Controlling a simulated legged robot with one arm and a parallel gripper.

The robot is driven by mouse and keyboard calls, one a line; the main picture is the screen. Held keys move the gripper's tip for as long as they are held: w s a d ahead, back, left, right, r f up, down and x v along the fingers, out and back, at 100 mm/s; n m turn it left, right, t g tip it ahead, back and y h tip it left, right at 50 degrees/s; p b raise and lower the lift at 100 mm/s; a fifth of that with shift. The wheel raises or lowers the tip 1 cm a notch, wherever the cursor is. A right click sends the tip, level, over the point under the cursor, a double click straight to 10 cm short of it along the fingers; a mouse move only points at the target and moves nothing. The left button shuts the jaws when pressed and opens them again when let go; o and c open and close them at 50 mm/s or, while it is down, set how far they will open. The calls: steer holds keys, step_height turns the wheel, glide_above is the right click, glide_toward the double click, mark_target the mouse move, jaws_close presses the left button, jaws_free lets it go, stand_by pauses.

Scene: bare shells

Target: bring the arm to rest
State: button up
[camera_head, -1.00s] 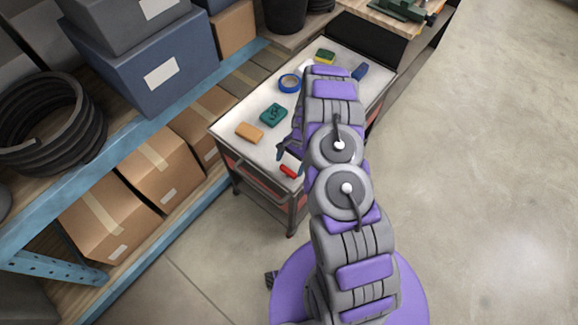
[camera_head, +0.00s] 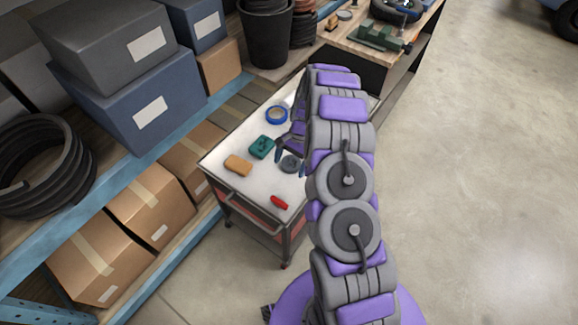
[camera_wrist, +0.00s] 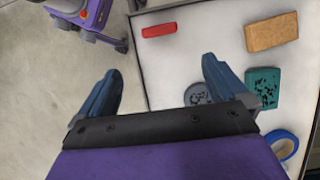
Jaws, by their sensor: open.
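My gripper (camera_head: 289,160) is at the end of my purple and grey arm, over the right part of a cart with a white top (camera_head: 222,146). In the wrist view my gripper (camera_wrist: 164,82) has its two blue fingers wide apart with nothing between them. On the cart top lie an orange-tan block (camera_head: 237,166), a teal block with dark spots (camera_head: 261,147), a blue tape roll (camera_head: 276,115) and a red piece (camera_head: 279,202). A grey round piece (camera_wrist: 198,94) lies close by the right finger in the wrist view. My arm hides the cart's far right part.
A shelf with a blue beam (camera_head: 128,210) holding cardboard boxes (camera_head: 98,262) stands left of the cart. A black bucket (camera_head: 267,35) and a workbench with a green vise (camera_head: 382,37) stand behind. The floor (camera_head: 470,190) on the right is clear.

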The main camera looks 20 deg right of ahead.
stand_by(0.4)
steer(key=s+a+r+n+b, duration=0.1)
steer(key=s+a+r+n, duration=0.2)
steer(key=r, duration=0.4)
steer(key=s+a+r+n+h+b, duration=0.1)
steer(key=s+a+r, duration=0.1)
steer(key=s+r, duration=0.35)
steer(key=s+a+r+n+b, duration=0.1)
steer(key=s+a+r+n, duration=0.2)
steer(key=r, duration=0.5)
steer(key=s+d+r+n+h+b, duration=0.1)
steer(key=s+r+n, duration=0.1)
steer(key=s, duration=1.1)
steer(key=s+d+r+n+h+b, duration=0.1)
steer(key=s+r+n+b, duration=0.1)
steer(key=s, duration=1.2)
steer(key=shift+s+r+t+h, duration=0.2)
steer(key=shift+r+t+h, duration=0.15)
steer(key=shift+t+h, duration=0.05)
